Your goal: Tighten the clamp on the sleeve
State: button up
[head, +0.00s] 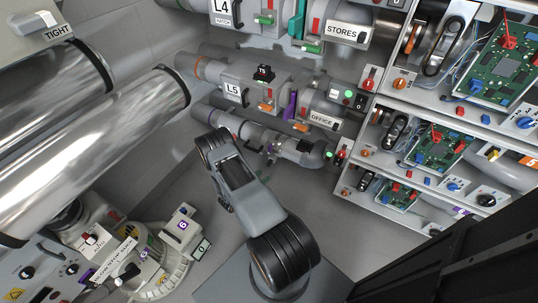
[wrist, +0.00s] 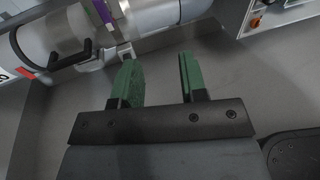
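In the wrist view my gripper (wrist: 158,78) has its two green fingers spread wide apart, with only bare grey surface between them. A pale cylindrical pipe (wrist: 155,15) crosses the top left, beyond the fingertips. A glossy section (wrist: 50,35) carries a black bent handle (wrist: 72,54), and a purple band (wrist: 103,12) lies beside it. A small metal block (wrist: 125,50) shows by the left fingertip; I cannot tell if they touch. I cannot tell which part is the clamp or the sleeve. In the head view my gripper cannot be made out clearly near the lower pipe (head: 243,127).
In the head view, the L5 pipe (head: 210,72) runs above, with a purple lever (head: 290,106) and an OFFICE label (head: 321,119). Electronics shelves (head: 425,100) stand right. Large shiny tubes (head: 100,150) and a round machine (head: 165,265) stand left. Grey floor lies between.

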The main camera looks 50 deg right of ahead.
aim_at(269, 150)
jog(key=w+d+n+t, duration=0.1)
jog(key=w+d, duration=0.1)
jog(key=d, duration=0.2)
jog(key=w+d+n+t+b, duration=0.1)
jog(key=w+d+t, duration=0.1)
jog(key=w+d, duration=0.1)
jog(key=w+d+t+b, duration=0.1)
jog(key=w+d, duration=0.2)
jog(key=d, duration=0.3)
jog(key=shift+w+d+r+n+t+h, duration=0.1)
jog(key=shift+w+r+n+t+h, duration=0.05)
jog(key=shift+r+n+t+h, duration=0.2)
jog(key=shift+f, duration=0.1)
grip_shut()
